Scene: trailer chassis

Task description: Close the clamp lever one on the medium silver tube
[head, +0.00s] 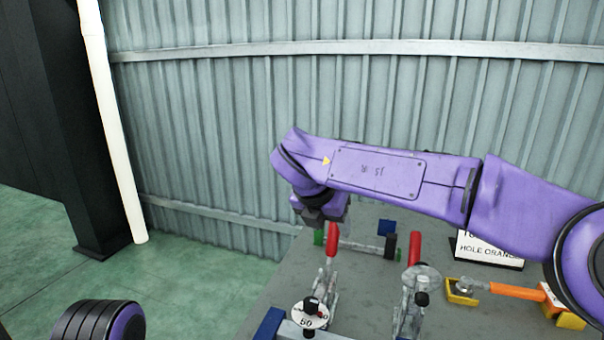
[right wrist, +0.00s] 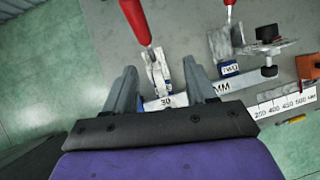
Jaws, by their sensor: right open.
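A toggle clamp with an upright red lever (head: 332,239) stands near the table's left edge; its red lever (right wrist: 136,20) and metal linkage (right wrist: 158,72) also show in the right wrist view. A second red-handled clamp (head: 414,250) stands to its right, beside a blue block marked TWO (right wrist: 229,69) in the wrist view. My right gripper (head: 322,212) is at the first lever's upper end in the head view. In the wrist view its open fingers (right wrist: 160,66) straddle the clamp's linkage in the picture; contact cannot be told. I cannot identify the medium silver tube with certainty.
The grey table (head: 460,318) also holds a round dial marked 50 (head: 309,315), an orange-handled clamp (head: 515,291) and a white sign (head: 488,250). My right arm hides part of the back. Green floor lies left of the table; a corrugated wall stands behind.

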